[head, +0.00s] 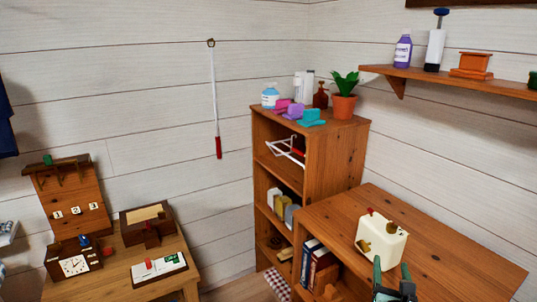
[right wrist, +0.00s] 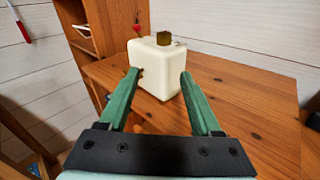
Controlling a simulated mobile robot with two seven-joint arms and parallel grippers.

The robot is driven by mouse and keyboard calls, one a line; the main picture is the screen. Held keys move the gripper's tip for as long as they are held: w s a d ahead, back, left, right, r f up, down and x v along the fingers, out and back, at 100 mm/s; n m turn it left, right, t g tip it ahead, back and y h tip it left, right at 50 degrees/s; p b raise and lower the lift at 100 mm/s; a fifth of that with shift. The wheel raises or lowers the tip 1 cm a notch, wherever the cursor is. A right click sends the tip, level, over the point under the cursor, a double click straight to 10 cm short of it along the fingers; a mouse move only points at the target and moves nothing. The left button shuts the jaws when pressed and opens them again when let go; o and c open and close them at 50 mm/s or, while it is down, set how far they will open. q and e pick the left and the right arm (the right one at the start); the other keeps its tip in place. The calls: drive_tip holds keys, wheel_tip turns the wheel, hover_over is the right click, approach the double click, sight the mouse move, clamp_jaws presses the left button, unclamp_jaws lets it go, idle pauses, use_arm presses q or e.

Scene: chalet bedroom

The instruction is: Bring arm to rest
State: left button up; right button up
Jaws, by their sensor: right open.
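My right gripper (head: 392,276) shows at the bottom edge of the head view, with green fingers. In the right wrist view its two green fingers (right wrist: 157,86) are spread apart with nothing between them. A cream box-shaped container (head: 381,240) with a brown cap and a red part stands upright on the wooden cabinet top, just beyond the fingertips. It also shows in the right wrist view (right wrist: 157,65), past the fingers; whether a fingertip touches it I cannot tell. My left gripper is in neither view.
The low cabinet top (head: 450,245) is otherwise clear. A taller shelf (head: 330,165) with a potted plant (head: 344,100) and bottles stands behind it. A wall shelf (head: 465,82) hangs at upper right. A small table (head: 130,270) with several items is at left.

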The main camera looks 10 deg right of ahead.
drive_tip(key=s+a+f+m+g+y, duration=0.25)
drive_tip(key=s+a+f+m, duration=0.2)
drive_tip(key=f, duration=0.45)
drive_tip(key=s+a+f+m+g+y, duration=0.2)
drive_tip(key=s+a+f+m+y, duration=0.15)
drive_tip(key=s+f+m, duration=0.35)
drive_tip(key=s+a+f+m+g+y, duration=0.1)
drive_tip(key=s+a+f+m, duration=0.3)
drive_tip(key=s+m, duration=0.2)
drive_tip(key=s+a+f+m+g+y, duration=0.1)
drive_tip(key=s+a+f+m, duration=0.3)
drive_tip(key=m, duration=0.6)
drive_tip(key=shift+s+a+f+y, duration=0.35)
drive_tip(key=shift+s+y, duration=0.35)
drive_tip(key=shift+s, duration=0.3)
drive_tip(key=shift+c, duration=0.3)
